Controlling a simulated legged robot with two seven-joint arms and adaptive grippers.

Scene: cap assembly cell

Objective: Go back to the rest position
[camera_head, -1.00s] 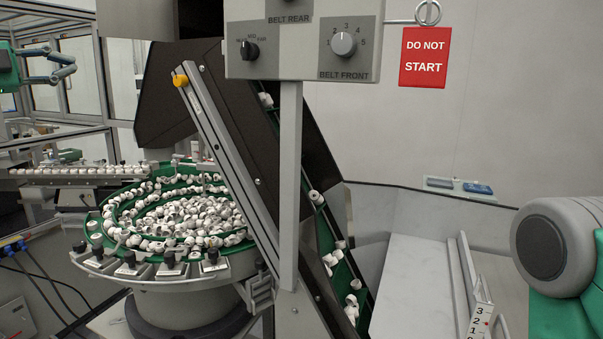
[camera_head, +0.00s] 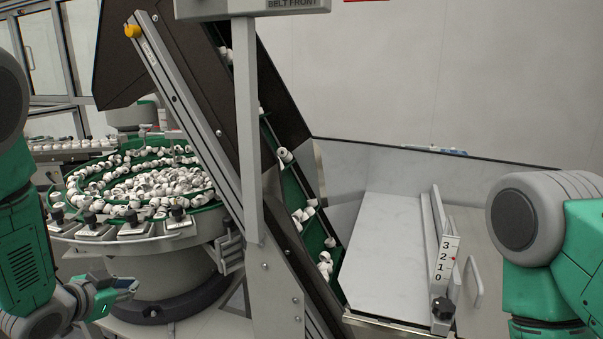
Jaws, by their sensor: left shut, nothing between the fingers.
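My left gripper (camera_head: 124,288) is at the lower left, shut and empty, in front of the bowl feeder's base and below its rim. My left arm comes in along the left edge. My right arm shows at the right edge, but its gripper is out of the picture.
The bowl feeder (camera_head: 150,309) holds many white caps. An inclined green belt (camera_head: 292,190) carries several caps. A grey post (camera_head: 246,130) stands before it. A white chute (camera_head: 395,245) with a numbered scale (camera_head: 446,258) lies at right, near my right arm.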

